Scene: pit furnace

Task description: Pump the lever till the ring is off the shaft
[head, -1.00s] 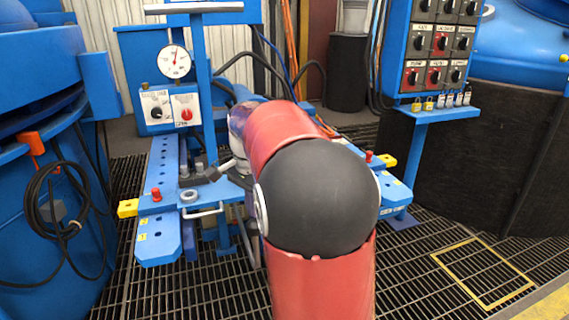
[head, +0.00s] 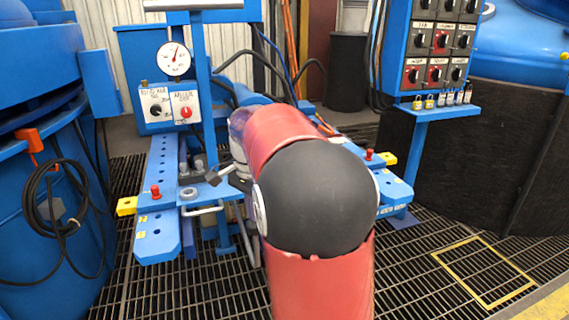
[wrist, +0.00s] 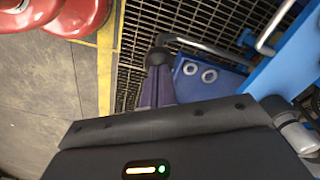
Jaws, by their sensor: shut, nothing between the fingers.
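A blue bench-like press frame (head: 163,170) with a dial gauge (head: 175,62) stands left of centre in the head view. A short grey bar with a dark block (head: 213,178) at its end, perhaps the lever, sticks out left of my arm. My arm hides the middle of the frame, and I cannot make out the ring or the shaft. In the wrist view my gripper (wrist: 157,58) is shut and empty. Its tips are close to the end of a bent grey rod (wrist: 207,48); I cannot tell if they touch. My gripper is hidden in the head view.
A blue control panel (head: 440,50) with padlocks on its shelf stands at the right. A blue tank (head: 40,200) with a coiled black cable (head: 55,210) is at the left. Dark floor grating (head: 420,270) lies open at the right front.

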